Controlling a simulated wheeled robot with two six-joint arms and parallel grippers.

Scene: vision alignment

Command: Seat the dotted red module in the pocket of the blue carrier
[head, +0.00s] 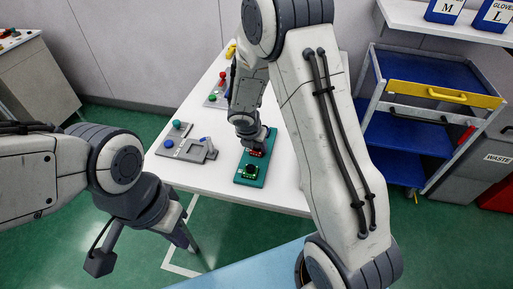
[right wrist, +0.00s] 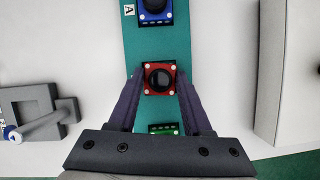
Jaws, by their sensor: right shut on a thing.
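The red module (right wrist: 160,79), with pale dots at its corners and a round black middle, is between the fingers of my right gripper (right wrist: 159,95). The gripper is shut on it. It also shows in the head view (head: 256,152), at the teal board; whether it touches the board I cannot tell. The teal board (right wrist: 135,45) also holds a blue module (right wrist: 154,12) beside a letter A, and a green module (right wrist: 164,129) partly hidden by my gripper. I cannot make out a blue carrier with a pocket for certain. My left gripper (head: 187,240) hangs left of the table, its jaws unclear.
A long pale block (right wrist: 285,70) lies right of the board. A blue-shelved cart (head: 400,145) stands at right.

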